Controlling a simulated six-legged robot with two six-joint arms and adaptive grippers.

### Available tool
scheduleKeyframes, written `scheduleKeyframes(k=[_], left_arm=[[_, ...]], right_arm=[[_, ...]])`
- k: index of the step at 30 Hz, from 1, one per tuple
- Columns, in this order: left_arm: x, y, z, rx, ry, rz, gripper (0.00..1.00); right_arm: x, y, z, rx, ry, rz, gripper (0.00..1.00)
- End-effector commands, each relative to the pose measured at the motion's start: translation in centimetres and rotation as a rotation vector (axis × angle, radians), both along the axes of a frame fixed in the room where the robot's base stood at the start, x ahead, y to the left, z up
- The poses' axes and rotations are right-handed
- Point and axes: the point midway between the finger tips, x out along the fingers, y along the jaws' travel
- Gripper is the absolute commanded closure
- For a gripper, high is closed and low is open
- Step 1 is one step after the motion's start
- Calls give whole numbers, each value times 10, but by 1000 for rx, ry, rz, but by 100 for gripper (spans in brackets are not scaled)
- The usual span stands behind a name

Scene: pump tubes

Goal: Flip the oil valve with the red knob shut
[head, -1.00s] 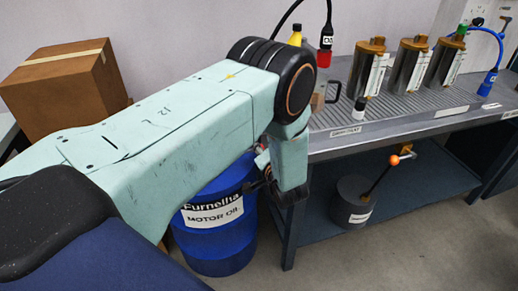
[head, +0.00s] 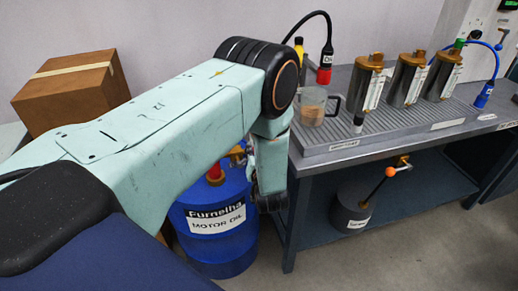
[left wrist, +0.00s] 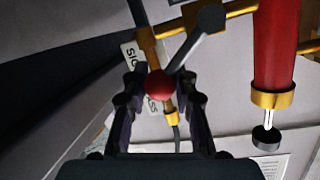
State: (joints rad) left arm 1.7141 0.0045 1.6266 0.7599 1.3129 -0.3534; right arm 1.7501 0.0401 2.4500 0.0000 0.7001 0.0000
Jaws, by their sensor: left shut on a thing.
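The red knob (left wrist: 160,85) shows in the middle of the left wrist view, at the end of a grey lever that runs up and right to a dark round end (left wrist: 210,18). My left gripper (left wrist: 160,76) is shut on the red knob, one dark finger on each side. Brass valve pipes (left wrist: 180,28) lie behind the knob. In the head view, brass fittings (head: 237,154) and a red part (head: 214,172) stand on top of the blue motor oil drum (head: 218,240). My left arm hides much of that area and the fingertips there. My right gripper does not show.
The grey workbench (head: 400,150) stands right of the drum. It carries a glass mug (head: 312,106) and brass-topped canisters (head: 407,80). A dark cylinder (head: 350,205) with an orange-knobbed lever (head: 389,172) is below. A cardboard box (head: 72,90) stands at left.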

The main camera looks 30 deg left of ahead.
Motion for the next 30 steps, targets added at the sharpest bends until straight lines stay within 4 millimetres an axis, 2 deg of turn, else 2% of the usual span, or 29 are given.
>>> scheduleKeyframes(k=[12, 30], left_arm=[[-18, 14, 17, -256, -297, 1, 100], [-39, 32, 24, -533, -620, 3, 100]], right_arm=[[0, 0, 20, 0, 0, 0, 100], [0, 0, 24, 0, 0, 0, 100]])
